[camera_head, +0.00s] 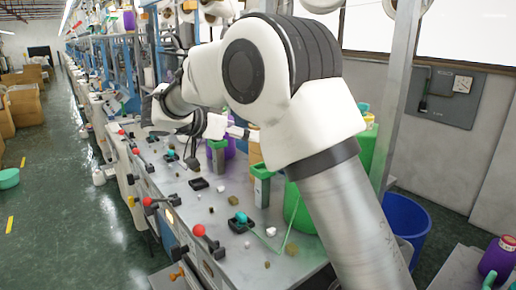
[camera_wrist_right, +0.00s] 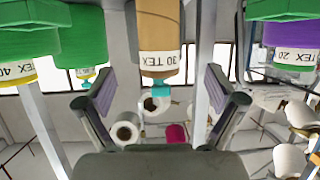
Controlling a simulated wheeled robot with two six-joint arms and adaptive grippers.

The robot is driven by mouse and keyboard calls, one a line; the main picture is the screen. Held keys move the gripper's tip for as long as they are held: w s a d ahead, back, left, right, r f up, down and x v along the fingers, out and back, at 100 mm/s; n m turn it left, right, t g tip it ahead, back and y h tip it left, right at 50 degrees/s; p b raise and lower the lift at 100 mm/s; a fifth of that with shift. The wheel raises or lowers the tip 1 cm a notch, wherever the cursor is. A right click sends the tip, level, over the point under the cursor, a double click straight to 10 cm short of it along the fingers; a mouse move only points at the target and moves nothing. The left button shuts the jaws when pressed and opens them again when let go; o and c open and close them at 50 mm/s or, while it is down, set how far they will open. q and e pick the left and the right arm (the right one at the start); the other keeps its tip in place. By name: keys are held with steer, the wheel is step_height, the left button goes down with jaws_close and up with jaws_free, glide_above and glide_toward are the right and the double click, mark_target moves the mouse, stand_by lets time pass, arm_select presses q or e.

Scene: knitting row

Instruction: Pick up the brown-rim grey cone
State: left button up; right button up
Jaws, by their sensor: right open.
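My right gripper (camera_wrist_right: 160,92) is open in the right wrist view, one finger at each side and no object gripped. Pale cones show beyond and between the fingers: one (camera_wrist_right: 125,131) lies end-on with a brownish hole, and another pale cone (camera_wrist_right: 155,105) is near it. I cannot tell for sure which is the brown-rim grey cone. A brown cone marked 30 TEX (camera_wrist_right: 160,30) with a teal tip hangs above the gap in the picture. In the head view my right arm reaches left over the machine, its gripper (camera_head: 160,108) small and dark. My left gripper is not in view.
Green cones (camera_wrist_right: 88,35) and a purple cone (camera_wrist_right: 295,45) flank the wrist view, with pale posts between. In the head view the grey machine bed (camera_head: 225,215) carries small loose pieces. A blue bin (camera_head: 405,222) stands at right; the aisle floor at left is mostly clear.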

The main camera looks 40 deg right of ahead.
steer(key=p+x, duration=0.1)
steer(key=x, duration=0.4)
steer(key=shift+s+d, duration=0.1)
steer(key=shift+d, duration=0.2)
steer(key=shift+a+r, duration=0.1)
steer(key=shift+a, duration=0.15)
steer(key=shift+a+r, duration=0.15)
steer(key=shift+a, duration=0.3)
steer(key=c, duration=1.1)
steer(key=shift+d, duration=0.3)
steer(key=shift+r, duration=0.2)
step_height(320, 180, up, 9)
steer(key=b, duration=0.3)
steer(key=shift+r, duration=0.2)
steer(key=shift+c, duration=0.2)
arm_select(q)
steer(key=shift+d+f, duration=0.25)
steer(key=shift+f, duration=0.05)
